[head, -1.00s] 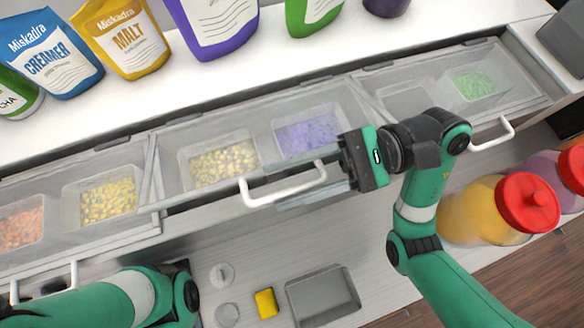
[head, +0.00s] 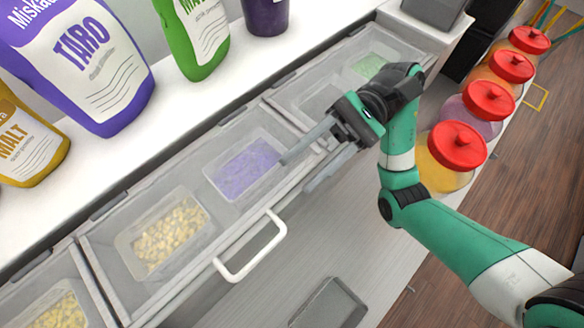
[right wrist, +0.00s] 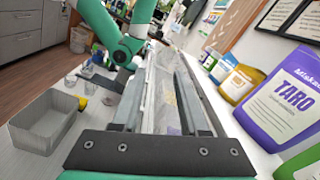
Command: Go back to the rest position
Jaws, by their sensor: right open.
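My right gripper (head: 297,173) is open and empty in the head view. Its fingers point left over the front edge of the clear topping bin lids, near the purple topping (head: 247,170). It is apart from the white lid handle (head: 250,246), which lies below and left of it. In the right wrist view both fingers (right wrist: 155,85) are spread with nothing between them, and the bin row runs away beyond them. My left arm shows green in the right wrist view (right wrist: 122,45). Its jaws cannot be made out there, and it is outside the head view.
Behind the bins stand a purple taro pouch (head: 85,60), a malt pouch (head: 25,145) and a green pouch (head: 197,35). Several red-lidded jars (head: 455,150) stand right of my right arm. A grey tray (head: 328,305) lies at the front. Counter between tray and bins is clear.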

